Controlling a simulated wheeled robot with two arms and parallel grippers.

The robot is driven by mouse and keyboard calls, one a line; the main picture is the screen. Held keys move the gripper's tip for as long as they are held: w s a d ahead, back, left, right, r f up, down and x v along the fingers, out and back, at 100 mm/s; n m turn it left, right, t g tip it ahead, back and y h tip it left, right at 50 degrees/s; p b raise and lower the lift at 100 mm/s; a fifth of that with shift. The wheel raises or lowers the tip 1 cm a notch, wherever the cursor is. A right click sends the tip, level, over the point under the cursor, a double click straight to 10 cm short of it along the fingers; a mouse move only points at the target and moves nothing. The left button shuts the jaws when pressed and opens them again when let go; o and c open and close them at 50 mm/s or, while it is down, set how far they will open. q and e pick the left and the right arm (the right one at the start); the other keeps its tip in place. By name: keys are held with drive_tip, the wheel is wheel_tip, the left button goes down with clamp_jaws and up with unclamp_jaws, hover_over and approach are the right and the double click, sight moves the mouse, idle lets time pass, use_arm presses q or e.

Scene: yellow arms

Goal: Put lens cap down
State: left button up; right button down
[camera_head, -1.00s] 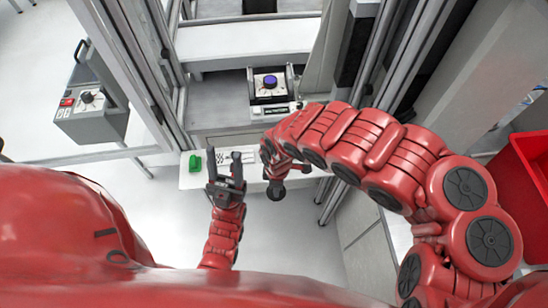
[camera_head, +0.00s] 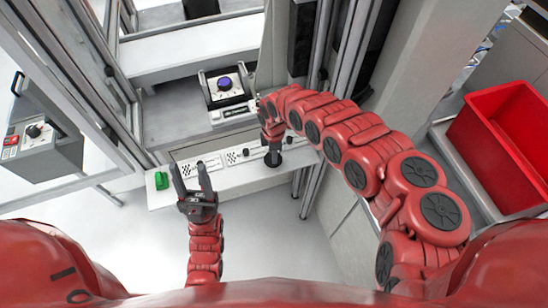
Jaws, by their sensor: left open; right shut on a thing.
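My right gripper (camera_head: 272,146) is shut on a small dark round thing (camera_head: 273,159), which I take to be the lens cap. The gripper points down over the right part of the white shelf (camera_head: 240,178); whether the cap touches the shelf cannot be told. A black device (camera_head: 240,97) with a purple-blue round face (camera_head: 224,83) stands behind the shelf. My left gripper (camera_head: 190,180) is open and empty, its fingers spread at the shelf's left part.
Checkered markers (camera_head: 232,157) show on the shelf. A grey control box (camera_head: 38,140) is at left, a red bin (camera_head: 490,150) at right. Metal posts flank the work area.

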drive_tip(key=shift+s+a+f, duration=0.1)
drive_tip(key=shift+f, duration=0.3)
drive_tip(key=shift+f+p, duration=0.4)
drive_tip(key=shift+f, duration=0.7)
drive_tip(key=shift+f, duration=0.2)
drive_tip(key=c, duration=0.7)
unclamp_jaws()
drive_tip(key=shift+r, duration=0.1)
drive_tip(key=shift+r, duration=0.1)
